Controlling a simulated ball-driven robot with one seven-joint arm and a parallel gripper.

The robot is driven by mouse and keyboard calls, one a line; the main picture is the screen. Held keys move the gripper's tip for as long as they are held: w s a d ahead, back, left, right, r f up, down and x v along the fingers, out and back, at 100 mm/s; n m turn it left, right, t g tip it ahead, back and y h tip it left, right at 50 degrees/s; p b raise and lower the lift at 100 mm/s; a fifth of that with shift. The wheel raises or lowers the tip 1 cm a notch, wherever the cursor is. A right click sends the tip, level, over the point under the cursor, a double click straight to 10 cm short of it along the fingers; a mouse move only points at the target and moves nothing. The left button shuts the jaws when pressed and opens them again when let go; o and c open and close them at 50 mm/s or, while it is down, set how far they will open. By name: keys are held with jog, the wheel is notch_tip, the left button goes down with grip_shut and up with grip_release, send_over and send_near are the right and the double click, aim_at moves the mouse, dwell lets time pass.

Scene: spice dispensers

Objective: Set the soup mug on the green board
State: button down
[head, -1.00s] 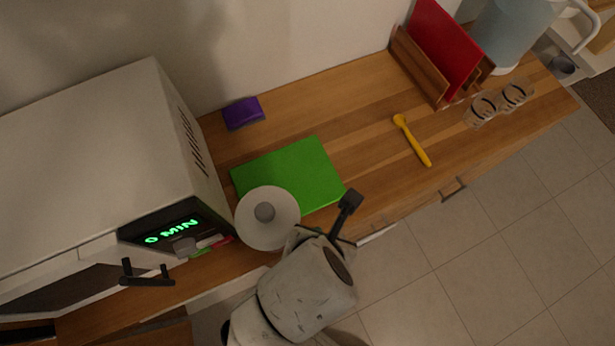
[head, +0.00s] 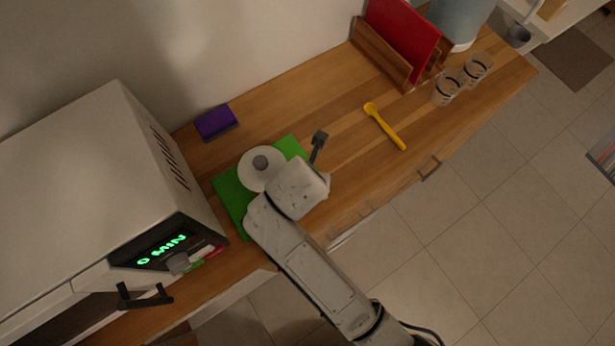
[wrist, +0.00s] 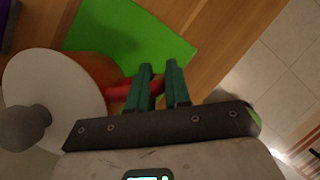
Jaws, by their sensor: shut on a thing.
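The soup mug (wrist: 102,70) has an orange-brown body and a red handle (wrist: 120,91). A round white lid (head: 250,177) with a grey knob (head: 261,162) covers its top in the head view. My gripper (wrist: 159,67) is shut on the handle, to the right of the mug in the wrist view. The green board (head: 231,198) lies flat on the wooden counter. In the head view the mug overlaps the board's middle; whether its base touches the board is hidden. My arm covers the board's near right part in the head view.
A white microwave (head: 90,185) stands left of the board. A purple sponge (head: 216,122) lies behind it. A yellow spoon (head: 385,126) lies to the right, with glass jars (head: 462,80) and a rack with a red board (head: 403,40) farther off.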

jog(key=shift+w+f+p, duration=0.2)
jog(key=shift+f+p, duration=0.15)
jog(key=shift+f, duration=1.3)
jog(key=shift+f, duration=0.1)
jog(key=c, duration=1.1)
grip_release()
jog(key=b+v, duration=0.1)
jog(key=v, duration=1.1)
jog(key=shift+s+a, duration=0.1)
